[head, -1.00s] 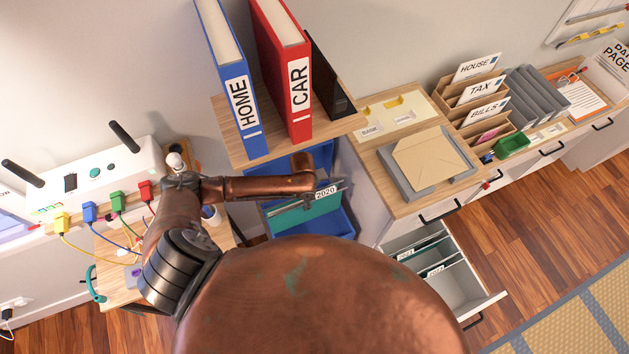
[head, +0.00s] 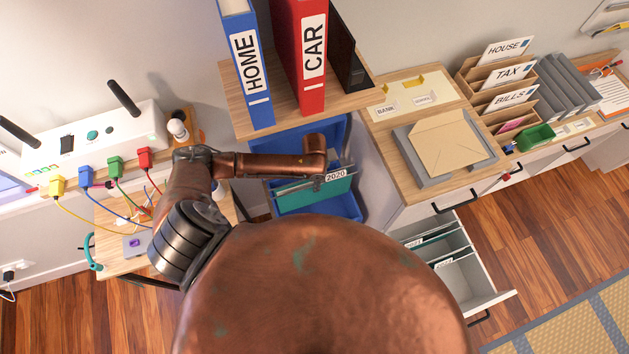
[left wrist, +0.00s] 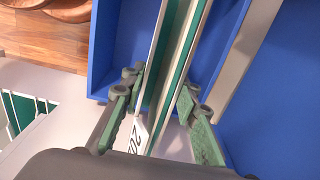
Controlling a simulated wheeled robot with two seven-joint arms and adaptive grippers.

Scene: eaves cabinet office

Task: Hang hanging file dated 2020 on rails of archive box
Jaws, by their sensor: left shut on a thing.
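The teal hanging file (head: 318,192) carries a white tab reading 2020 (head: 336,176). My left gripper (head: 326,174) is shut on its top edge, near the tab. The file is over or within the open blue archive box (head: 347,208), below the binder shelf. In the left wrist view the gripper fingers (left wrist: 161,96) stand on either side of the file (left wrist: 180,50), with blue box walls (left wrist: 102,50) around it. A pale bar (left wrist: 248,55) runs alongside. I cannot tell whether the file's hooks touch the rails. My right gripper is not in view.
Blue HOME and red CAR binders stand on a wooden shelf (head: 228,100) close above the box. An open drawer (head: 468,275) with files is at the right, below a cabinet top with a grey tray (head: 408,150). A cabled white router (head: 95,140) is at left.

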